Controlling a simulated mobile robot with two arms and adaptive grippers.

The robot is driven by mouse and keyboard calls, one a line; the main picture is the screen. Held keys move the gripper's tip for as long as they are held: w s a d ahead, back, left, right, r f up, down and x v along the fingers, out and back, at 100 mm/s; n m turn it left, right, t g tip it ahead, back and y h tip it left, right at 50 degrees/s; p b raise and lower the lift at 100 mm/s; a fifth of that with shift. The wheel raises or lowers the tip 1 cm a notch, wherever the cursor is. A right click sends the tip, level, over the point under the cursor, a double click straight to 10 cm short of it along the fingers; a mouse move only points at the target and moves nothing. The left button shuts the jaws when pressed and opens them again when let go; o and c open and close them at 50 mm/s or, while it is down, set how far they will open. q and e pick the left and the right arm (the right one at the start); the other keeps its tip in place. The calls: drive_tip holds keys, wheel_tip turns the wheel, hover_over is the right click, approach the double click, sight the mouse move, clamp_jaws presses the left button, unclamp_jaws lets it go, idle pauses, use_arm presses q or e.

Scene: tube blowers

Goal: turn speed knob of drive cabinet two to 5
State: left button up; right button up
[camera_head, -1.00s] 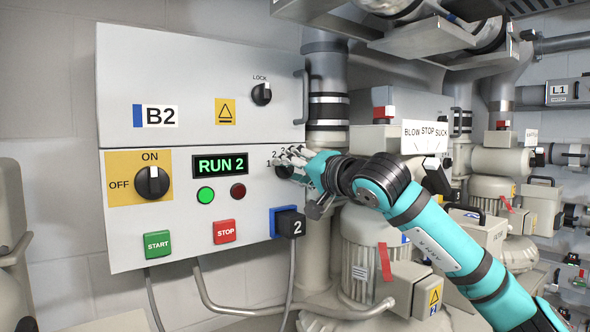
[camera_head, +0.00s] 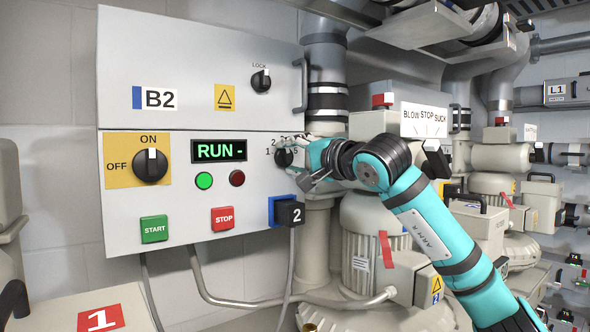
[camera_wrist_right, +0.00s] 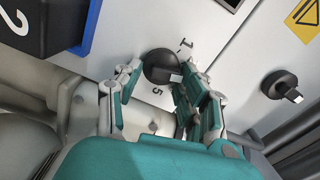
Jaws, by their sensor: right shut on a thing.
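The drive cabinet B2 (camera_head: 200,75) is on the wall, with a green display (camera_head: 219,150) that reads "RUN -". Its black speed knob (camera_head: 284,158) sits at the right of the lower panel, with a numbered scale around it partly covered by my gripper. My right gripper (camera_head: 295,158) is at the knob. In the wrist view, its fingers (camera_wrist_right: 160,82) are on both sides of the speed knob (camera_wrist_right: 160,64), shut on it. My left gripper is out of view.
An ON/OFF switch (camera_head: 151,166), START button (camera_head: 154,229), STOP button (camera_head: 222,218) and LOCK knob (camera_head: 261,80) are on the same cabinet. A blue and black block marked 2 (camera_head: 289,213) juts out below the speed knob. Pipes and blowers crowd the right side.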

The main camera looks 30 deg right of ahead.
drive_tip(key=m+b, duration=0.1)
drive_tip(key=m, duration=0.1)
drive_tip(key=m+b, duration=0.1)
drive_tip(key=shift+s+d+r+m, duration=0.1)
drive_tip(key=shift+s+r+m, duration=0.1)
drive_tip(key=shift+r+m, duration=0.15)
drive_tip(key=m+b, duration=0.2)
drive_tip(key=m, duration=0.2)
drive_tip(key=shift+f+m, duration=0.15)
drive_tip(key=shift+m, duration=0.2)
drive_tip(key=m+b, duration=0.2)
drive_tip(key=m, duration=0.2)
drive_tip(key=shift+w+f+m+b, duration=0.15)
drive_tip(key=shift+m+b, duration=0.65)
drive_tip(key=shift+m, duration=1)
